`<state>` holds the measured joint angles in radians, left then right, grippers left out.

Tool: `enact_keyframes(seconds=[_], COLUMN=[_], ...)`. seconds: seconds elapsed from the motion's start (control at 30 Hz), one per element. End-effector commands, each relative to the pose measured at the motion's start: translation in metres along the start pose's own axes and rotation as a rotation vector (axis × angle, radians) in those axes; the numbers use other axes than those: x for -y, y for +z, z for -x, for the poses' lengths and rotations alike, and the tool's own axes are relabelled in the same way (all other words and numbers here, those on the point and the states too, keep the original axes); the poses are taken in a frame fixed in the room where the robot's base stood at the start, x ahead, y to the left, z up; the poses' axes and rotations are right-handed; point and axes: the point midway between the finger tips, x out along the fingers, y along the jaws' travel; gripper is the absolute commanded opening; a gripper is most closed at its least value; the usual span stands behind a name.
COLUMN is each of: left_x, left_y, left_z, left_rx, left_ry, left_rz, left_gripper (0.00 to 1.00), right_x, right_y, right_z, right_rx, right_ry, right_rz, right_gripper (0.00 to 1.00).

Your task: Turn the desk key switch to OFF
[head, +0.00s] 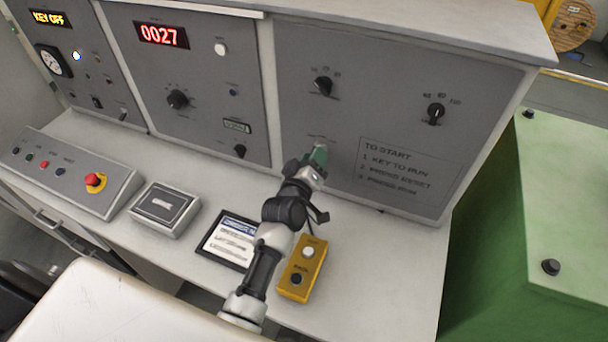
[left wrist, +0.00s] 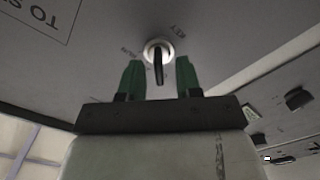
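The desk key switch (left wrist: 158,46) is a pale round collar with a dark key (left wrist: 158,66) standing out of it, on the grey panel in the left wrist view. Lettering beside it reads KEY. My left gripper (head: 318,157) is at the lower part of the right-hand panel in the head view and mostly hides the switch there. In the left wrist view its two green fingers are spread, one on each side of the key, with visible gaps. The display (head: 49,18) at the upper left reads KEY OFF. My right gripper is not in view.
Two black knobs (head: 323,86) (head: 435,113) sit above on the same panel. A yellow pendant box (head: 302,270), a framed card (head: 226,240) and a grey box (head: 165,208) lie on the desk. A red stop button (head: 95,181) is at the left. A green cabinet (head: 560,190) stands right.

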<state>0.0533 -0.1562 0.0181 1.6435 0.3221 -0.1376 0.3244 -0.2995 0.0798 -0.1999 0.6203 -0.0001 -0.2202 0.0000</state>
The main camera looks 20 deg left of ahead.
Motion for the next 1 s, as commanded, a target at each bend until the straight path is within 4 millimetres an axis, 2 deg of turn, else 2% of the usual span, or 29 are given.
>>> enact_keyframes(seconds=[0.2, 0.43, 0.6, 1.0], left_x=[0.002, 0.002, 0.001, 0.000], left_y=[0.002, 0.002, 0.000, 0.000], left_z=[0.044, 0.079, 0.089, 0.090], left_rx=[0.000, 0.001, 0.000, 0.000], left_ry=[-0.002, -0.002, -0.001, 0.000], left_rz=[0.001, 0.001, 0.001, 0.001], left_gripper=[0.34, 0.34, 0.34, 0.34], right_x=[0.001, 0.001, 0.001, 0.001], right_y=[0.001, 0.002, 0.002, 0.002], right_z=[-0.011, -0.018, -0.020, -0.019], right_rx=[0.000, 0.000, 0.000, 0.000], right_ry=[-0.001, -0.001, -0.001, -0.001], right_rz=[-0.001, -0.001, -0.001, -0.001], right_gripper=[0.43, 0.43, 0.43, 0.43])
